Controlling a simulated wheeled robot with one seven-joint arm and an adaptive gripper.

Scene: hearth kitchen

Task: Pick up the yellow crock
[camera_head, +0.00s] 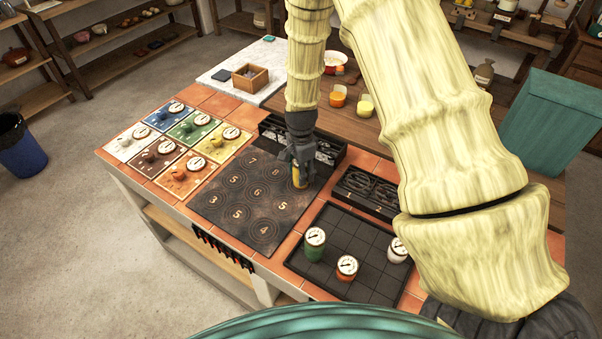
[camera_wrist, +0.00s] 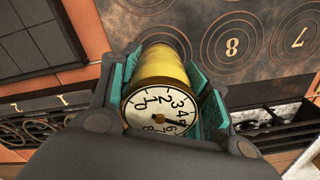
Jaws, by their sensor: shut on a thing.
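The yellow crock (camera_wrist: 162,68) is between the teal pads of my gripper (camera_wrist: 165,95) in the wrist view. Its white dial lid with numbers faces the wrist camera. My gripper is shut on the crock's sides. In the head view my gripper (camera_head: 299,172) points down over the right part of the dark ringed board (camera_head: 225,205), and a narrow strip of the yellow crock (camera_head: 297,178) shows between the fingers. The crock's base is mostly hidden, so I cannot tell whether it touches the board.
Coloured panels (camera_head: 180,175) with dials lie left of the board. Black racks (camera_head: 365,187) stand close to my gripper.

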